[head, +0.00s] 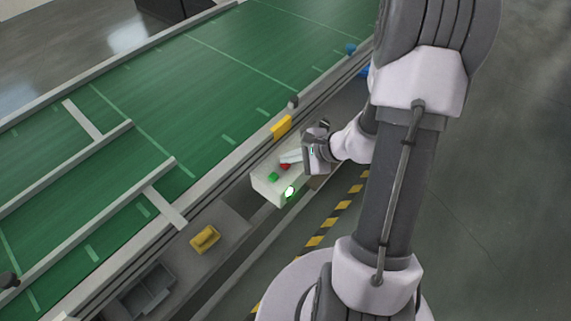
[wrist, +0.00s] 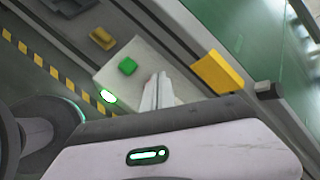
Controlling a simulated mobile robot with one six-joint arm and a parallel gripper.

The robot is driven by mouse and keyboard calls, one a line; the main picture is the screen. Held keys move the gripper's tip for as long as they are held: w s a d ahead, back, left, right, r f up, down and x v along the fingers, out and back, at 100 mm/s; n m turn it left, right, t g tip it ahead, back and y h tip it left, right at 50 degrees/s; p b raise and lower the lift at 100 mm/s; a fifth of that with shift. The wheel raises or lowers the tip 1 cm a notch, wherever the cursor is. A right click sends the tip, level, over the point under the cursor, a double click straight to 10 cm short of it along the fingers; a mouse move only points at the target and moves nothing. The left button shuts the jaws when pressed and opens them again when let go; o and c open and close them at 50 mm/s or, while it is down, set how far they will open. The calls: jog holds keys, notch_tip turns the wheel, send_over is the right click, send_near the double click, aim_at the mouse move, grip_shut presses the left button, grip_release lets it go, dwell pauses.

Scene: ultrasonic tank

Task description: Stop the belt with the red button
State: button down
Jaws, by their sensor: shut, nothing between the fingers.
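The red button (head: 285,167) is on top of a white control box (head: 262,190) beside the belt. The green belt (head: 225,65) runs alongside.
A lit green lamp (head: 290,192) is on the box's front. A yellow block (head: 282,127) is on the belt's side rail, behind the box. Another yellow piece (head: 205,239) lies on the ledge at lower left. Yellow-black striping (head: 322,230) runs along the floor side.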

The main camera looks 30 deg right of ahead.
aim_at(289, 165)
jog(key=shift+f+b, duration=0.4)
jog(key=shift+b, duration=0.2)
dwell(0.6)
jog(key=shift+r, duration=0.15)
jog(key=shift+r+p, duration=0.5)
jog(key=shift+r, duration=0.2)
notch_tip(289, 165, up, 5)
jog(key=p, duration=0.3)
jog(key=shift+r+p, duration=0.1)
jog(key=shift+p, duration=0.2)
dwell(0.4)
